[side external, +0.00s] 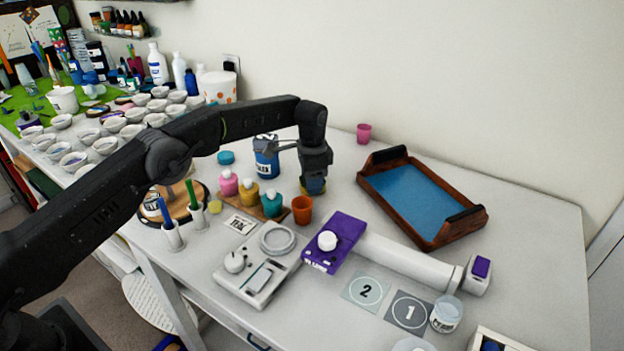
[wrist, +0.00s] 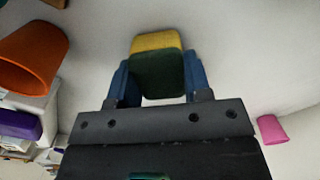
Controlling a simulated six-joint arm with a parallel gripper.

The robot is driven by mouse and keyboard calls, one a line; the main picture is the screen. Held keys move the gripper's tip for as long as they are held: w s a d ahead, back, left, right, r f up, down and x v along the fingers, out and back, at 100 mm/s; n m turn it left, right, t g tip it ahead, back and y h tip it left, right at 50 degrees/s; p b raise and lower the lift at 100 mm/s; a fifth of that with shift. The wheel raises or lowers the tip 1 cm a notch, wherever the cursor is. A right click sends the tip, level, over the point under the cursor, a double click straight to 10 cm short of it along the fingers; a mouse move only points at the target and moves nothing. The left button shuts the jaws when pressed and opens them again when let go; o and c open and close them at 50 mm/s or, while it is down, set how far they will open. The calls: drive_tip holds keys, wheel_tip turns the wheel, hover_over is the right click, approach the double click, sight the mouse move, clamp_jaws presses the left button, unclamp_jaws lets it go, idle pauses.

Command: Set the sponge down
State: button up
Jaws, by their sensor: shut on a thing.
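The sponge (wrist: 158,62), yellow with a dark green layer, sits between the blue fingers of my gripper (wrist: 158,82) in the wrist view. My gripper is shut on it. In the side view my gripper (side external: 314,183) points down over the white table, right of the teal bottle and behind the orange cup. A bit of the sponge's yellow (side external: 312,192) shows below the fingers there. It is at or just above the table surface; I cannot tell whether it touches.
An orange cup (side external: 302,209) stands close in front of my gripper. A blue jar (side external: 266,160) and small pink, yellow and teal bottles are to the left. A wooden tray (side external: 470,222) with a blue bottom lies to the right. A pink cup (side external: 364,133) stands behind. Table between gripper and tray is clear.

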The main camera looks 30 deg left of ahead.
drive_tip(key=shift+f, duration=0.15)
drive_tip(key=o, duration=0.9)
drive_tip(key=shift+c, duration=0.2)
drive_tip(key=shift+r, duration=3.9)
